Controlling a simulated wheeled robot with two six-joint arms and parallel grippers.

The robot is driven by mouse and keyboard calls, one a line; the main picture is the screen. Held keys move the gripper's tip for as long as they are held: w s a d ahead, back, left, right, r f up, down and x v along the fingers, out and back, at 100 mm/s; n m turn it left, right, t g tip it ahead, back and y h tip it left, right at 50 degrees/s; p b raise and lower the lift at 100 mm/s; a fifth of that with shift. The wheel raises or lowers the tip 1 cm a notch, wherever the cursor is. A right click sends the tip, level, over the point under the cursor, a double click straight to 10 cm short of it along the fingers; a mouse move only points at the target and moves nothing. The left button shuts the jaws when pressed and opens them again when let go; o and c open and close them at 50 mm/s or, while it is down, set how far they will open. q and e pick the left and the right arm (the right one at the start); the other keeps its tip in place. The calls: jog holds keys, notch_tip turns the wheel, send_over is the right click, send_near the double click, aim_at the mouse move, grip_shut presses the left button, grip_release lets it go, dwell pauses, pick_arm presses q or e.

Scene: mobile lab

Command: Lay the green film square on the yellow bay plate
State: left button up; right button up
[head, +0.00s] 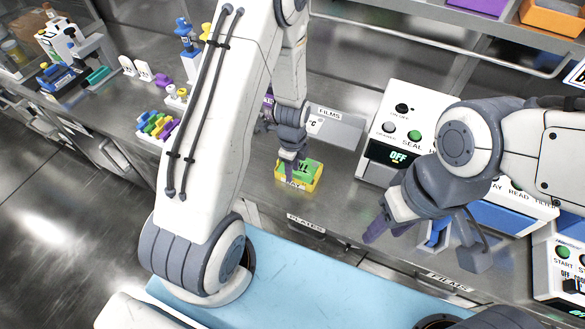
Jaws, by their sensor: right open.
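The yellow bay plate (316,181) sits on the steel bench near its front edge, at the middle of the head view. The green film square (312,165) shows at the plate, within its yellow outline. I cannot tell whether it lies flat on the plate or is held just above it. My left gripper (290,176) points down at the left part of the plate and film and hides some of both. Its fingers are too small and covered to show whether they grip the film. My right gripper (385,230) is open and empty, out in front of the bench to the right.
A grey box labelled FILMS (335,128) stands behind the plate. The white sealer unit (400,125) with a display reading OFF stands to the right. Several coloured pieces (157,125) lie at the left. Drawers labelled PLATES (305,223) and FILMS are below the bench edge.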

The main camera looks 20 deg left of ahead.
pick_arm(q)
notch_tip(320, 180, up, 10)
jog(key=b, duration=0.1)
jog(key=shift+r, duration=0.25)
dwell(0.6)
